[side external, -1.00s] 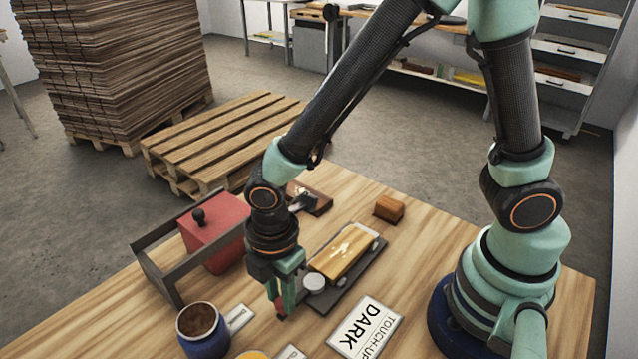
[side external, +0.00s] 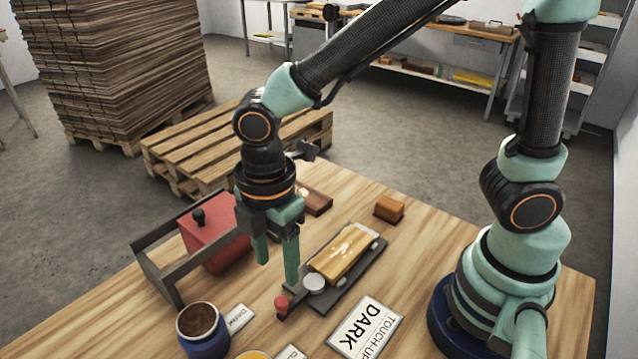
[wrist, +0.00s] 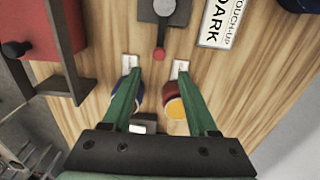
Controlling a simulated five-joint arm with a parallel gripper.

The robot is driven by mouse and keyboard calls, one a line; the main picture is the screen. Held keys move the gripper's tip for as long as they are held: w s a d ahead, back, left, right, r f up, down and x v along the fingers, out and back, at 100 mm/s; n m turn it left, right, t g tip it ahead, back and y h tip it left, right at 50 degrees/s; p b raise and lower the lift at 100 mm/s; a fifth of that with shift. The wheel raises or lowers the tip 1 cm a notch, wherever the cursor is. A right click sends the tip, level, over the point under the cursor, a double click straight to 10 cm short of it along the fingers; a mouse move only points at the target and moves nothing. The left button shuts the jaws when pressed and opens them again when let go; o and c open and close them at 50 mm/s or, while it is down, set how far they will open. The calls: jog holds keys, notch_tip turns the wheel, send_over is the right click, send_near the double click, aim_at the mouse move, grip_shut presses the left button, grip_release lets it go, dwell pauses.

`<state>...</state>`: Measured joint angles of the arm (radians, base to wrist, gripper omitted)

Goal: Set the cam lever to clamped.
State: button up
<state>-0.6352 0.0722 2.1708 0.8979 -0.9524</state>
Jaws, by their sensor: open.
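The cam lever (side external: 296,297) is a short dark bar with a red knob (side external: 281,303). It runs from a silver round pivot (side external: 313,284) on the dark fixture plate (side external: 372,259) toward the lower left, away from the wooden workpiece (side external: 345,252). In the wrist view the red knob (wrist: 159,54) lies just ahead of the fingertips, midway between them, with the pivot (wrist: 164,7) at the top edge. My gripper (side external: 277,273) is open and empty, its fingers pointing down above the knob and apart from it. No clamped marking is legible.
A red block with a black knob (side external: 212,238) sits behind a grey rail frame (side external: 160,278) at the left. A blue pot with brown filling (side external: 203,332) and a yellow-filled pot (side external: 253,355) stand in front. A "TOUCH-UP DARK" sign (side external: 366,325) lies right of the lever.

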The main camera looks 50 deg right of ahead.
jog(key=shift+r, duration=1.65)
jog(key=d+r+m+t, duration=0.2)
jog(key=d+r+m, duration=0.2)
jog(key=d+m, duration=0.5)
jog(key=w+d+r+m+t, duration=0.1)
jog(key=d+r+m+t, duration=0.2)
jog(key=d+m, duration=0.6)
jog(key=shift+w+d+r+t, duration=0.3)
jog(key=shift+d+r, duration=0.25)
jog(key=shift+d, duration=0.4)
